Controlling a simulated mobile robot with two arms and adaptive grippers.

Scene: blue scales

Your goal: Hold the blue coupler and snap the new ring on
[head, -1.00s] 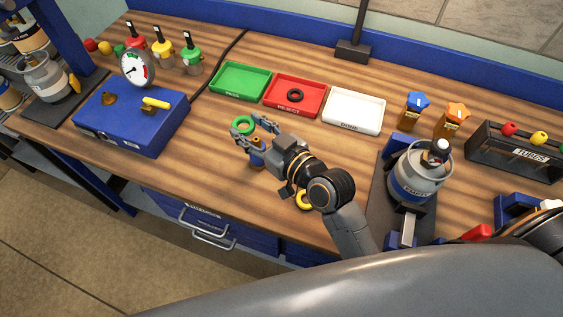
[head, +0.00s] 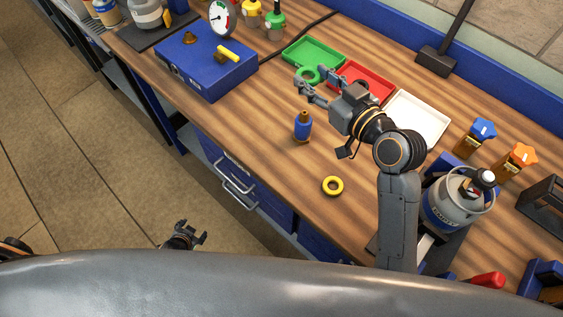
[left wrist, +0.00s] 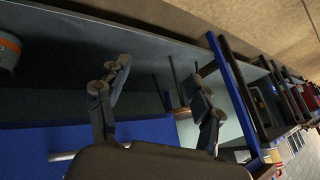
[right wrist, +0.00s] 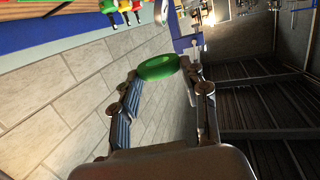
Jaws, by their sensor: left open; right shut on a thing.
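The blue coupler (head: 302,127), with a brass top, stands upright on the wooden bench in the head view. My right gripper (head: 308,80) is shut on a green ring (head: 309,74), held apart from the coupler and overlapping the green tray's near edge in the picture. The green ring (right wrist: 158,67) also shows between the fingertips in the right wrist view. My left gripper (head: 190,236) is open and empty, low in front of the bench. Its fingers (left wrist: 155,85) are spread in the left wrist view.
A green tray (head: 322,47), a red tray (head: 383,92) and a white tray (head: 428,112) line the back. A blue box (head: 205,68) with a gauge (head: 222,18) stands left. A grey canister (head: 455,203) stands right. The bench around the coupler is clear.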

